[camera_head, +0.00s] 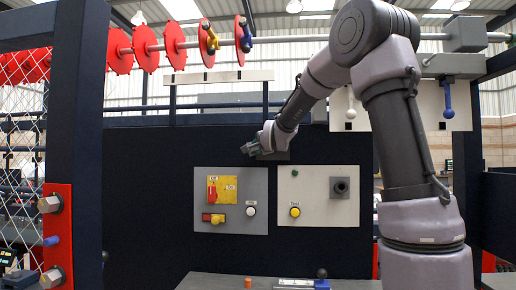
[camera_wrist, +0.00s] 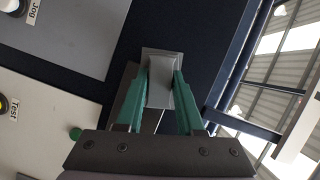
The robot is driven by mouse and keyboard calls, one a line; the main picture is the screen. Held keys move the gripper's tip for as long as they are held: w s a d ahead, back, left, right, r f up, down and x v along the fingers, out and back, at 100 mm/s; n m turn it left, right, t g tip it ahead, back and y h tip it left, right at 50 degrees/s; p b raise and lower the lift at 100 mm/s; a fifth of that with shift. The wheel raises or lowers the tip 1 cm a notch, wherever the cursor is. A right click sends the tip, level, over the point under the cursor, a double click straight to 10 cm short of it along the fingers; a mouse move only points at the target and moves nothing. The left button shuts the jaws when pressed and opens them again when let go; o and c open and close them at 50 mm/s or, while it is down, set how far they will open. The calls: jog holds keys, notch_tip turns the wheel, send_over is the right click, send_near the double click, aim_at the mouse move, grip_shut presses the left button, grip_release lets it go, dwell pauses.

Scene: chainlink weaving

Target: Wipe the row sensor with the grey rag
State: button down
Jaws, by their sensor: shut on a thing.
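My gripper (camera_head: 256,147) is in front of the dark board, just above the two control panels in the head view. In the wrist view its green fingers (camera_wrist: 160,100) are shut on a light grey piece (camera_wrist: 160,82), which looks like the grey rag. The rag cannot be made out in the head view. I cannot tell for sure which thing is the row sensor. A grey square fitting with a dark round centre (camera_head: 340,188) on the right panel is apart from my gripper, lower and to its right.
The left grey panel (camera_head: 230,222) has a red and yellow switch and a white button. The right white panel (camera_head: 318,215) has a yellow button and a green one. Red discs (camera_head: 145,48) hang on a shaft above. A dark post (camera_head: 75,150) stands at left.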

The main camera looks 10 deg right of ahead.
jog(key=shift+s+a, duration=0.25)
jog(key=shift+s, duration=0.55)
jog(key=shift+s+a, duration=0.25)
jog(key=shift+s, duration=0.6)
jog(key=shift+s+a, duration=0.25)
jog(key=shift+s, duration=0.55)
jog(key=shift+s, duration=0.1)
jog(key=shift+s+a, duration=0.25)
jog(key=shift+s, duration=0.45)
jog(key=shift+s+a, duration=0.2)
jog(key=shift+s, duration=0.45)
